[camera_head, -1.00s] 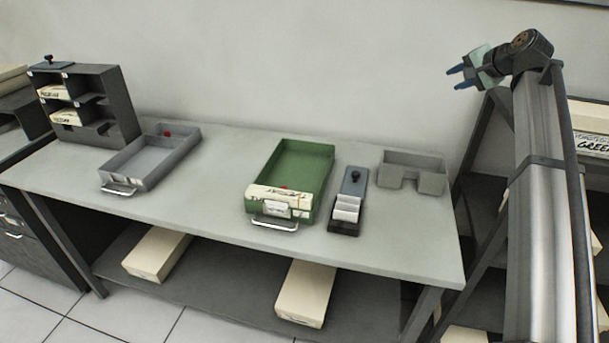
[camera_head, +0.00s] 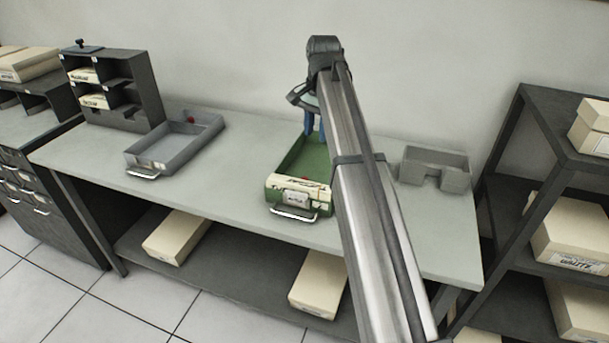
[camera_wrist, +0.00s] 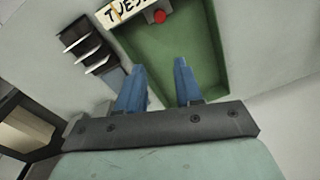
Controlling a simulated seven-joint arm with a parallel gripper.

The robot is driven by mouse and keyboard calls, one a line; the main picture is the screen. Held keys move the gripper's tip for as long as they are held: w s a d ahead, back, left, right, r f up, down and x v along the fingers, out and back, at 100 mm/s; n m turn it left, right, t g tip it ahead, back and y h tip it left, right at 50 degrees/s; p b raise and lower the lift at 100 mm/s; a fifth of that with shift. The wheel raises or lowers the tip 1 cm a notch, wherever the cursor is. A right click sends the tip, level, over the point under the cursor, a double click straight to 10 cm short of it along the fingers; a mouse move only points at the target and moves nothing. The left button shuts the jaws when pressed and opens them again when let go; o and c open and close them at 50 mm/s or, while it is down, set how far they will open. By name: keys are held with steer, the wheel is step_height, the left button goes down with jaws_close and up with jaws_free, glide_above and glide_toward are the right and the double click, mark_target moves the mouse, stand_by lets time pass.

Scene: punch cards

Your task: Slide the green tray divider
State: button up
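The green tray (camera_head: 310,160) stands on the table, with a block of cards (camera_head: 299,186) at its front end and a metal handle on its front. Its green floor (camera_wrist: 205,40) fills the middle of the wrist view. A red knob (camera_wrist: 158,16) shows there beside the cards (camera_wrist: 122,9). I cannot clearly make out the divider plate itself. My gripper (camera_head: 314,125) is over the back part of the tray, its blue fingers pointing down. In the wrist view my gripper (camera_wrist: 158,68) is open, with nothing between the fingers and the knob ahead of them.
A grey tray (camera_head: 150,165) and a dark pigeonhole rack (camera_head: 148,100) stand left on the table. A grey notched holder (camera_head: 435,166) is at the right. A dark card stand (camera_wrist: 84,42) is close beside the green tray; my arm hides it in the head view.

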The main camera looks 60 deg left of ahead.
mark_target(305, 178)
steer(key=shift+h, duration=0.4)
steer(key=s+f, duration=0.1)
steer(key=f, duration=0.3)
steer(key=s+f, duration=0.1)
steer(key=f, duration=0.4)
steer(key=s+f, duration=0.1)
steer(key=f, duration=0.4)
steer(key=shift+s+a+f, duration=0.1)
steer(key=shift+s+f, duration=0.05)
steer(key=shift+s, duration=0.05)
steer(key=shift+c, duration=0.2)
jaws_close()
